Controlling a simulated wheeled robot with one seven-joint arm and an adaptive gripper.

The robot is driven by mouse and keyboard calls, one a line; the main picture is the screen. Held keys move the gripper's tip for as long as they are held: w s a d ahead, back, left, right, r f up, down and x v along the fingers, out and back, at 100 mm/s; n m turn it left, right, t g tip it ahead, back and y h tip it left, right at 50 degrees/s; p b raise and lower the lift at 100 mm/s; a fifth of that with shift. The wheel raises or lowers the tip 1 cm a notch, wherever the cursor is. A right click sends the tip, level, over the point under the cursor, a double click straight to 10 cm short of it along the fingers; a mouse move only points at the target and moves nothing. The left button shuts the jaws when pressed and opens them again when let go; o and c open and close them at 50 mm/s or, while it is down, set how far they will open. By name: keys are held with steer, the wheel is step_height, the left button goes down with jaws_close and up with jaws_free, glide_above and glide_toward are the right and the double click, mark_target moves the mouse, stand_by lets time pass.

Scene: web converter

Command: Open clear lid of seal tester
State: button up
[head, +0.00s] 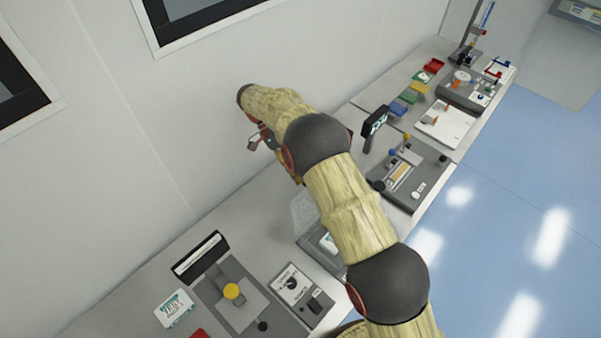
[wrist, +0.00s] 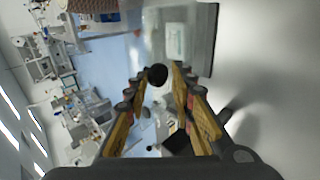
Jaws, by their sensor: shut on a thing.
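The seal tester (head: 318,254) is a dark grey box on the bench, partly hidden behind my arm in the head view. Its clear lid (head: 303,212) shows as a pale see-through panel, apparently raised above the box. In the wrist view, the tester's dark grey edge (wrist: 207,45) and a white and green packet (wrist: 176,42) show beyond the fingers. My gripper (wrist: 158,77) has its yellow-padded fingers on either side of a round black knob (wrist: 157,74), apparently the lid's, and is shut on it. In the head view much of the gripper is hidden by my arm.
A grey fixture (head: 411,176) and a small upright display (head: 376,122) stand to the right. The wall (head: 150,130) is close behind the bench.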

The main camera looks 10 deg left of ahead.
steer(key=o, duration=1)
steer(key=f, duration=0.2)
steer(key=d+f, duration=0.1)
steer(key=shift+s+f, duration=0.1)
steer(key=shift+s, duration=0.3)
steer(key=shift+c, duration=0.5)
steer(key=shift+a+r, duration=0.2)
steer(key=shift+c, duration=0.6)
steer(key=shift+w+a+r, duration=0.15)
steer(key=shift+w+r, duration=0.05)
steer(key=shift+c, duration=0.4)
steer(key=v, duration=0.7)
steer(key=shift+w+r, duration=0.15)
steer(key=shift+c, duration=0.2)
steer(key=shift+r, duration=0.1)
